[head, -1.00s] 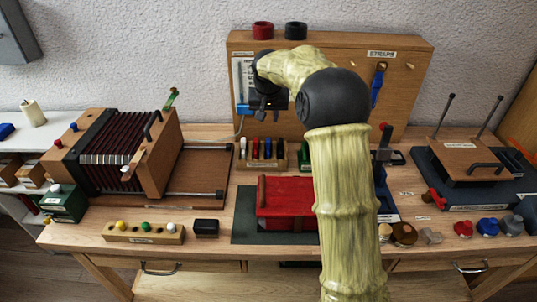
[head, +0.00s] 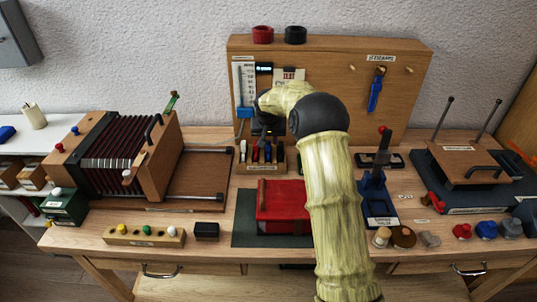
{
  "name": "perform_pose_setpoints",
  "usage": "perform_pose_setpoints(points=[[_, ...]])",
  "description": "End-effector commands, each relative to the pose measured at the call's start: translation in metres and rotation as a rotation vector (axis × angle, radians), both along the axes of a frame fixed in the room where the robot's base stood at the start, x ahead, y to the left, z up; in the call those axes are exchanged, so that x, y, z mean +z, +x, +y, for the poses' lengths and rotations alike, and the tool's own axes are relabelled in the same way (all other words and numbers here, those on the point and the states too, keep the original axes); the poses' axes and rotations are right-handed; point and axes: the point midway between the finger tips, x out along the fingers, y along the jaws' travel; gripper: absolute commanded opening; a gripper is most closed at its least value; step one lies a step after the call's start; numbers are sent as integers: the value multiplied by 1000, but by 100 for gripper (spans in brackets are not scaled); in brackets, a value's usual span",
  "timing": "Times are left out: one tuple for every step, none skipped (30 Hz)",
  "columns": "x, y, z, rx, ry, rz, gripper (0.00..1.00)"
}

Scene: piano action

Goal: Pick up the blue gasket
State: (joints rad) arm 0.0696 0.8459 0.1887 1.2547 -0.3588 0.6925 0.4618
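My gripper (head: 266,131) is dark and points down, just above and behind a small wooden rack (head: 262,169) of upright coloured pieces at the back of the bench. White, red and blue pieces show in the rack, partly covered by the gripper. A blue piece (head: 267,153) stands there close under the gripper. I cannot tell for sure which blue thing is the gasket. A blue round-topped piece (head: 487,228) also stands at the front right, between a red and a grey one. The gripper's fingers are too small and dark to read.
A red box (head: 284,205) on a dark mat is in front of the rack. A bellows unit (head: 120,150) fills the left and a wooden press-like device (head: 468,165) the right. A tall wooden panel (head: 330,65) with a hanging blue strap (head: 375,92) stands behind.

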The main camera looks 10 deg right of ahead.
Motion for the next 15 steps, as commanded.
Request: perform_pose_setpoints(points=[[-1, 1, 0, 0, 0, 0, 27], [-1, 1, 0, 0, 0, -1, 27], [-1, 1, 0, 0, 0, -1, 27], [-1, 1, 0, 0, 0, -1, 27], [-1, 1, 0, 0, 0, -1, 27], [-1, 1, 0, 0, 0, -1, 27], [-1, 0, 0, 0, 0, -1, 27], [-1, 0, 0, 0, 0, -1, 27], [-1, 1, 0, 0, 0, 0, 27], [-2, 1, 0, 0, 0, 0, 27], [-3, 1, 0, 0, 0, 0, 27], [-5, 3, 0, 0, 0, 1, 27], [-8, 4, 0, 0, 0, 1, 27], [-11, 5, -1, 0, -1, 1, 27], [-15, 7, -1, 0, -1, 2, 27]])
